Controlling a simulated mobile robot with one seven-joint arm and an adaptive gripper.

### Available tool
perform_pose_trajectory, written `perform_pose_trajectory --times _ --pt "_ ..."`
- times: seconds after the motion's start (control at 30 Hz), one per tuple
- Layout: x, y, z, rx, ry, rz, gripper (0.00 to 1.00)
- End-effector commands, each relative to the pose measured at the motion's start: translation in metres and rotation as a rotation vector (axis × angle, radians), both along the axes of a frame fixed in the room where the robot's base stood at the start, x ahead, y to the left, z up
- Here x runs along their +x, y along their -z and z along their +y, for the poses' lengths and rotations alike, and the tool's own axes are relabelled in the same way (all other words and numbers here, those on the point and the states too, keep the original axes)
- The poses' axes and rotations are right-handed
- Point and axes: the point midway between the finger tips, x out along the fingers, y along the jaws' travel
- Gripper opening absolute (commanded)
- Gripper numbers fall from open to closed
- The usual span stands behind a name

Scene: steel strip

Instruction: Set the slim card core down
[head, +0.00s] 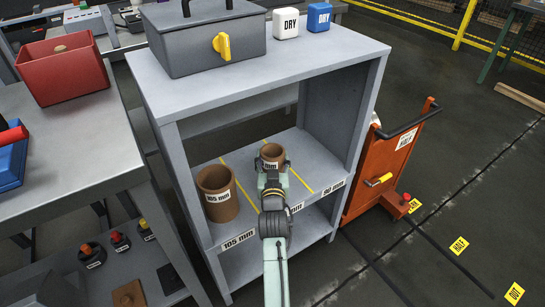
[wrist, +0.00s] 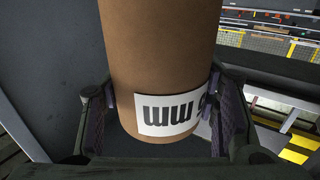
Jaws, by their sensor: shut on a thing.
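The slim card core (head: 272,154) is a brown cardboard tube with a white label ending in "mm". It is upright over the shelf's middle bay, between two yellow lines. My gripper (head: 271,165) is shut around it from the front. In the wrist view the core (wrist: 160,60) stands between the two dark fingers of my gripper (wrist: 166,118), its label partly cut off by the right finger. I cannot tell whether its bottom touches the shelf. A wider brown core (head: 217,195) labelled "105 mm" stands in the left bay.
The grey shelf unit (head: 155,85) has side walls and a top board above the bays. A grey box with a yellow knob (head: 222,46) and "DRY" (head: 286,24) and "WET"-like blue blocks (head: 318,17) stand on top. An orange cart (head: 385,165) is at right. The right bay looks empty.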

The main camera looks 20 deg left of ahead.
Motion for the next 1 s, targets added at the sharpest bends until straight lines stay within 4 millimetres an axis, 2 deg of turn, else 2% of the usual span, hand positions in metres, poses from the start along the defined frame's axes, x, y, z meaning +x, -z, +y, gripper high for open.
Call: perform_pose_trajectory --times 0.73,0.77,1.0 --pt "0.0000 0.0067 0.0000 0.001 0.000 -0.002 0.18" --pt "0.0001 0.0059 0.0000 0.001 0.000 -0.003 0.56" --pt "0.0000 0.0061 0.0001 0.000 0.000 -0.001 0.72"
